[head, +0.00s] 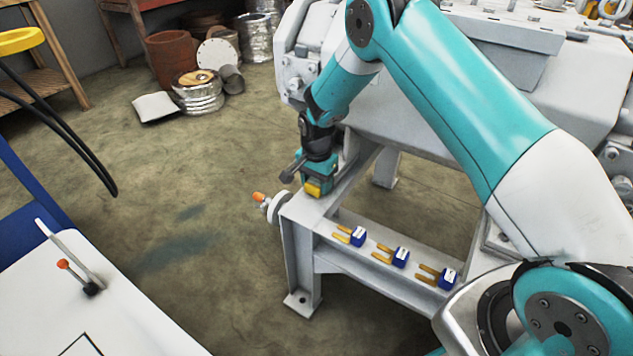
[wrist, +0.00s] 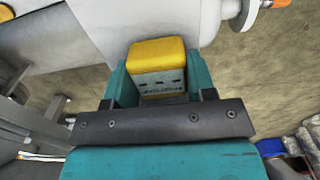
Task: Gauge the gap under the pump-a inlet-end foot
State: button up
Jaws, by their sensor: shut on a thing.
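My gripper (head: 316,178) hangs over the near left corner of the grey steel frame (head: 300,240), close beside the pale grey pump (head: 440,110). It is shut on a small yellow-ended block (head: 314,190). In the wrist view the block (wrist: 158,58) sits between the two teal fingers of my gripper (wrist: 157,85), with a grey face and dark marks. A pale pump body lies just beyond it there. I cannot make out the inlet-end foot or its gap; my gripper and arm cover that area. Whether the block touches the frame is unclear.
Three blue-handled, brass-pronged shims (head: 400,256) lie along the frame's lower rail. An orange-tipped flange fitting (head: 272,205) juts from the frame's left corner. A white-topped table (head: 120,310) with an orange-tipped tool stands at lower left. Open floor (head: 200,215) lies between.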

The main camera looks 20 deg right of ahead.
jog(key=shift+w+d+p, duration=0.25)
jog(key=shift+d+p, duration=0.05)
dwell(0.5)
jog(key=o, duration=1)
jog(key=shift+r, duration=0.1)
